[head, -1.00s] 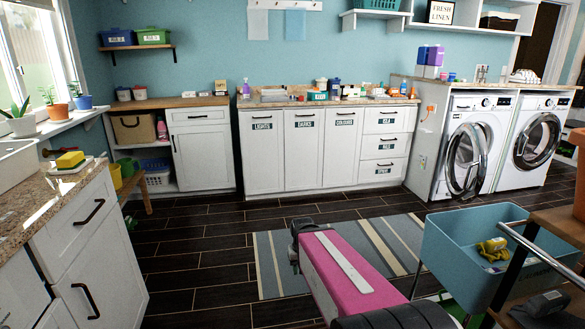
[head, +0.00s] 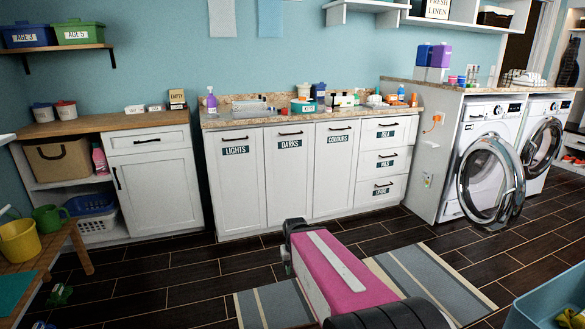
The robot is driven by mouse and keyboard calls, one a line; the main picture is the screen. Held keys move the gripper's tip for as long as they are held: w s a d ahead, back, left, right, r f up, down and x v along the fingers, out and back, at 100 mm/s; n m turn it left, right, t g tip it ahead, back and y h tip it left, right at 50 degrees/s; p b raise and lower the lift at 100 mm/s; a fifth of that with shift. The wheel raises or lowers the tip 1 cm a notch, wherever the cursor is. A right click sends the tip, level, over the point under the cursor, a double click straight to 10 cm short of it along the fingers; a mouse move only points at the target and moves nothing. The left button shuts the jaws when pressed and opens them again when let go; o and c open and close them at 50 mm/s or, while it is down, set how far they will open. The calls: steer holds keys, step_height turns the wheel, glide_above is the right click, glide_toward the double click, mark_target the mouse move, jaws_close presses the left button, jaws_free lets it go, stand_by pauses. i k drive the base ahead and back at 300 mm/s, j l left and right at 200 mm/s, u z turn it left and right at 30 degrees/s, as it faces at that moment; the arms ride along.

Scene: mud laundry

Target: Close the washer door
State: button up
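The white washer (head: 450,195) stands at the right, under the counter end. Its round door (head: 490,180), with a chrome ring and dark glass, is open and stands out from the front, angled toward the right. A second white front-loading machine (head: 532,180) stands right of it, with a similar round door (head: 541,145) that also appears to stand out. My arm, pink with a white stripe, reaches forward over the floor. My dark gripper (head: 290,243) is at its far end, well left of the washer and touching nothing visible. Its fingers are too hidden to tell open from shut.
A striped grey rug (head: 420,275) lies on the dark tiled floor. A blue cart (head: 550,300) stands at the lower right. A wooden bench (head: 60,250) with a yellow bucket (head: 18,240) is at the left. Floor before the washer (head: 480,245) is clear.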

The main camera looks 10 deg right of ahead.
mark_target(513, 200)
steer(key=i+z, duration=0.75)
steer(key=i, duration=0.2)
steer(key=i+j+z, duration=0.25)
steer(key=i+z, duration=0.25)
steer(key=z, duration=1.05)
